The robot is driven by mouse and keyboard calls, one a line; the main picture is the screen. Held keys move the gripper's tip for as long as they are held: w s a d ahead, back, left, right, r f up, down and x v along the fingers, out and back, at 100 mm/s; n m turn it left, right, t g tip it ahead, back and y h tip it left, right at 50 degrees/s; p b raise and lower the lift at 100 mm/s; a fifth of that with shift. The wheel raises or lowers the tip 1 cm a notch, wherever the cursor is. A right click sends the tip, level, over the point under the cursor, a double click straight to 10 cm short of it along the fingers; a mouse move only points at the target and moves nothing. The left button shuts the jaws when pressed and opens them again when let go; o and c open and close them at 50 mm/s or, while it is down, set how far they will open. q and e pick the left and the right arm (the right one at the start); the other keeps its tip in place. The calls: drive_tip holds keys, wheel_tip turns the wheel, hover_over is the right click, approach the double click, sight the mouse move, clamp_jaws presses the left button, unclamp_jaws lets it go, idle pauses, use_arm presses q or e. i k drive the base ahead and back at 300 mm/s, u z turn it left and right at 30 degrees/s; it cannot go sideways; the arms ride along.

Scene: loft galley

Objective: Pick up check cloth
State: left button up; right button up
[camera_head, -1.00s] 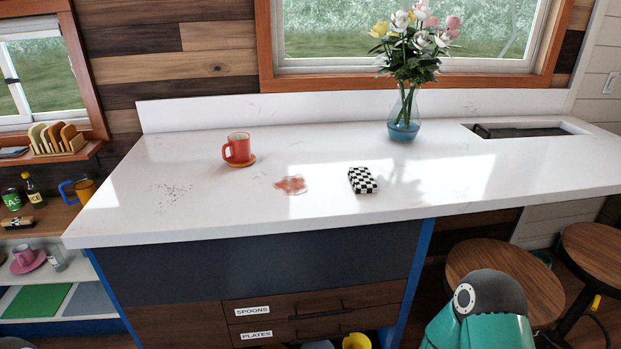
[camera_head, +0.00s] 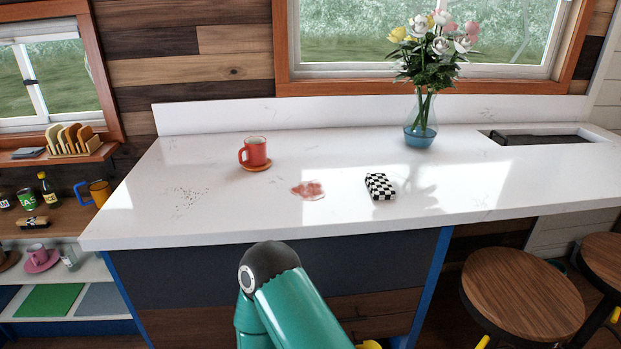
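The check cloth (camera_head: 380,186) is a small folded black-and-white checkered bundle. It lies on the white countertop (camera_head: 250,220), right of a reddish spill (camera_head: 308,190). A teal arm link of mine rises at the bottom middle, in front of the counter and below the cloth. Neither gripper shows in the head view, and nothing touches the cloth.
A red mug (camera_head: 254,152) stands on an orange coaster left of the spill. A glass vase of flowers (camera_head: 420,128) stands behind the cloth. Dark crumbs (camera_head: 188,198) lie at left. A sink (camera_head: 540,138) is at right; stools (camera_head: 522,292) stand below.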

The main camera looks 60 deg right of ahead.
sight(379, 185)
drive_tip(key=z, duration=0.5)
drive_tip(key=i, duration=0.15)
drive_tip(key=u, duration=1.35)
drive_tip(key=k, duration=0.4)
drive_tip(key=z, duration=1.15)
drive_tip(key=k, duration=0.4)
drive_tip(key=z, duration=0.8)
drive_tip(key=i, duration=0.5)
drive_tip(key=u, duration=0.1)
drive_tip(key=k, duration=0.45)
drive_tip(key=z, duration=0.2)
